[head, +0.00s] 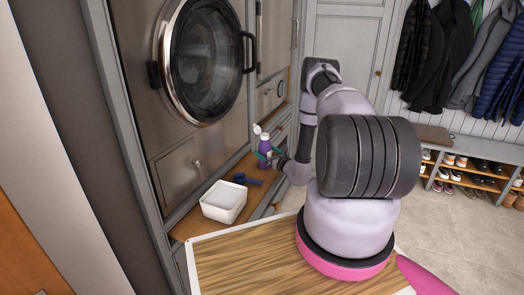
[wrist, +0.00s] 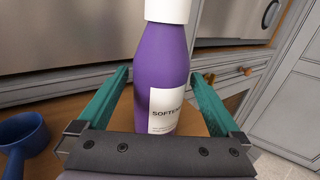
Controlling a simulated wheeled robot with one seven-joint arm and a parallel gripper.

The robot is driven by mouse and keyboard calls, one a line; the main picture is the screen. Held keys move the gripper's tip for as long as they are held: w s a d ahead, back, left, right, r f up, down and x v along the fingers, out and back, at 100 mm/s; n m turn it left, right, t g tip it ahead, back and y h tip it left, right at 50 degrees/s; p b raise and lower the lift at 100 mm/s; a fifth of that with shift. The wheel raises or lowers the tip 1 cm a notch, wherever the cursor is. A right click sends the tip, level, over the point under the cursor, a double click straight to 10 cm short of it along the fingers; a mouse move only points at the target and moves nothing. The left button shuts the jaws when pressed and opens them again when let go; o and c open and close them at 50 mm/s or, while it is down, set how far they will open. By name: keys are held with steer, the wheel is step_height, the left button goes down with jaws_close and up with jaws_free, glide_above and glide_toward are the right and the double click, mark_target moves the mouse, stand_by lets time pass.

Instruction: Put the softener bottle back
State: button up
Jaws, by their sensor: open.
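The purple softener bottle (head: 265,151) with a white cap stands upright on the wooden shelf (head: 185,229) below the washing machine. In the wrist view the bottle (wrist: 162,85) fills the middle, and its white label reads "SOFTE…". The top of its cap is cut off by the frame edge. My gripper (wrist: 160,101) is open, with one green finger on each side of the bottle. A gap shows between each finger and the bottle. In the head view my gripper (head: 266,154) is at the bottle, small and partly hidden by my arm.
A blue scoop (head: 247,180) lies on the shelf near the bottle and shows at the wrist view's left edge (wrist: 22,138). A white open tub (head: 223,203) stands nearer. The washing machine front (head: 190,110) rises behind. A shoe rack (head: 475,170) stands far right.

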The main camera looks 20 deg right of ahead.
steer(key=v, duration=0.8)
steer(key=shift+s, duration=0.25)
